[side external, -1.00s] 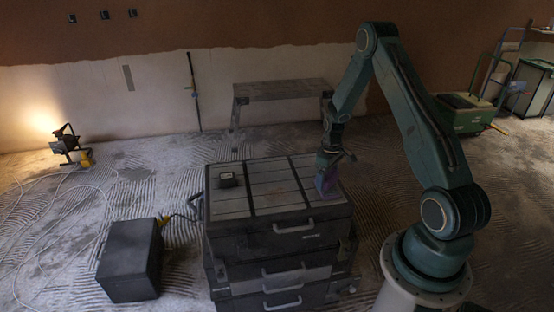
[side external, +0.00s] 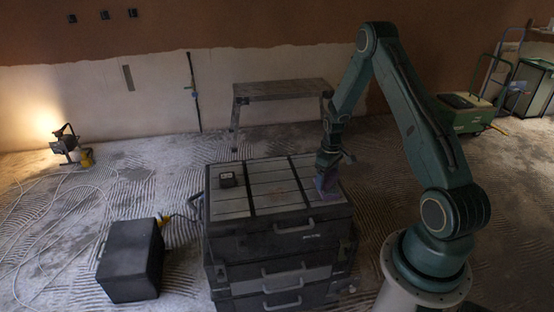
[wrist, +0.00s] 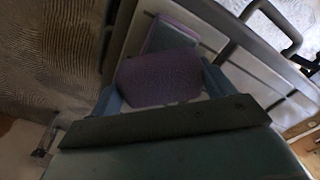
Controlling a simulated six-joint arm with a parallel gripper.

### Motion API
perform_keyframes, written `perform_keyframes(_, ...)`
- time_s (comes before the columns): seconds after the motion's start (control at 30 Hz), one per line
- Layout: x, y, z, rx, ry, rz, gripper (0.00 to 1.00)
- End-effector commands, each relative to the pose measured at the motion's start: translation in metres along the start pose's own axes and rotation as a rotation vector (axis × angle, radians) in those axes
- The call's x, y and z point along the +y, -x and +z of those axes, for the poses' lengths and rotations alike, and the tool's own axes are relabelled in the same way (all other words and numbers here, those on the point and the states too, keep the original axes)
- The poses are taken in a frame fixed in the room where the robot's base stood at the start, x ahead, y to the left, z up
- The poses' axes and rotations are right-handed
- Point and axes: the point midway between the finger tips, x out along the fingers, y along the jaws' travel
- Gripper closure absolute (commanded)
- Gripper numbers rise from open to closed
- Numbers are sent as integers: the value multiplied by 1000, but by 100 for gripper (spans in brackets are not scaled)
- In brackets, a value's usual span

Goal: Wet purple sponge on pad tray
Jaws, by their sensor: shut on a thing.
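The purple sponge (wrist: 158,78) is between the two bluish fingers of my gripper (wrist: 161,88) in the wrist view, and the fingers are shut on it. Just beyond it lies a purple-edged tray with a blue-grey inside, which looks like the pad tray (wrist: 170,37); the sponge hides its near part. I cannot tell whether the sponge touches the tray. In the side view, my gripper (side external: 328,172) points down at the right end of the toolbox top, with purple (side external: 327,187) under it; sponge and tray cannot be told apart there.
The dark stacked toolbox (side external: 278,228) has a grey slatted top, mostly clear. A black case (side external: 130,260) stands on the floor at left. A step bench (side external: 280,90) stands behind.

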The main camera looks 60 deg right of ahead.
Motion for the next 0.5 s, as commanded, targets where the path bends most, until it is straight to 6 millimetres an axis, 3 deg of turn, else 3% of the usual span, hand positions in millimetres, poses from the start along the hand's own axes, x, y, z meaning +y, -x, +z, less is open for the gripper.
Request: perform_keyframes(0.5,0,29,0,1,0,0,37)
